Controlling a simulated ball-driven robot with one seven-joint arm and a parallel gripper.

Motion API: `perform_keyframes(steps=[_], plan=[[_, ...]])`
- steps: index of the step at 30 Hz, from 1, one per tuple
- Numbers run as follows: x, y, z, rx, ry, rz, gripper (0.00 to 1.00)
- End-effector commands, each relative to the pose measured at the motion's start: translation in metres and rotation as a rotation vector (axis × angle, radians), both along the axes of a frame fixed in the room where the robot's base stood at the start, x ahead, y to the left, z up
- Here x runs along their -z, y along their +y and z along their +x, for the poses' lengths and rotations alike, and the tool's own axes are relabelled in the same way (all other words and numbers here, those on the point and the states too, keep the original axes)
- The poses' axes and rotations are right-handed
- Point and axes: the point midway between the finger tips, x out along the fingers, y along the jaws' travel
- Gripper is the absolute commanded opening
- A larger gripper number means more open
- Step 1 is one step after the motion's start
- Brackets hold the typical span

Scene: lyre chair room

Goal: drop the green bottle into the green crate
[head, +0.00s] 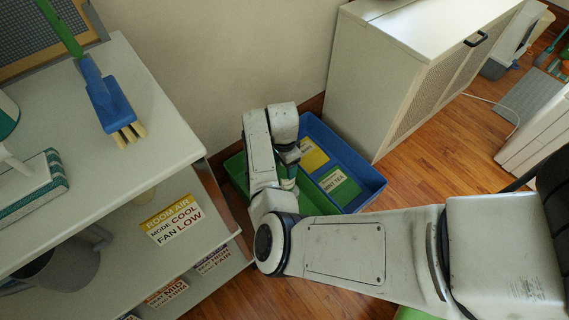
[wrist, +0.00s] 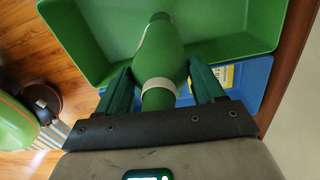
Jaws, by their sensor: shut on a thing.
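My gripper (wrist: 160,84) is shut on the green bottle (wrist: 158,58), with one dark green finger on each side of it. The bottle has a pale band and points away from the palm. In the wrist view, it overlaps the green crate (wrist: 82,45), whose floor shows behind it. In the head view, the green crate (head: 237,170) is partly covered by my arm. The bottle is mostly hidden there. I cannot tell how far the bottle is above the crate floor.
A blue crate (head: 373,182) with yellow and green labelled cards stands beside the green crate. A white shelf unit (head: 150,110) is on the left and a white cabinet (head: 375,75) behind right. Wooden floor (head: 425,165) is open on the right.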

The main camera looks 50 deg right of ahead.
Motion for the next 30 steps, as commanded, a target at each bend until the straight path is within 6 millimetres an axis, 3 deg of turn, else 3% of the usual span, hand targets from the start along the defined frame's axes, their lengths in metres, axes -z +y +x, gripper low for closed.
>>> perform_keyframes(steps=[1, 7, 19, 20, 28, 30], plan=[[0.012, 0.000, 0.000, 0.000, -0.001, 0.000, 0.22], [0.030, 0.000, 0.001, -0.002, -0.002, 0.000, 0.22], [0.033, 0.000, 0.001, -0.002, -0.001, 0.000, 0.22], [0.033, 0.000, 0.000, -0.002, -0.001, 0.000, 0.71], [0.034, 0.000, 0.000, -0.002, -0.001, 0.000, 0.97], [0.034, 0.000, 0.000, -0.002, -0.001, 0.000, 0.98]])
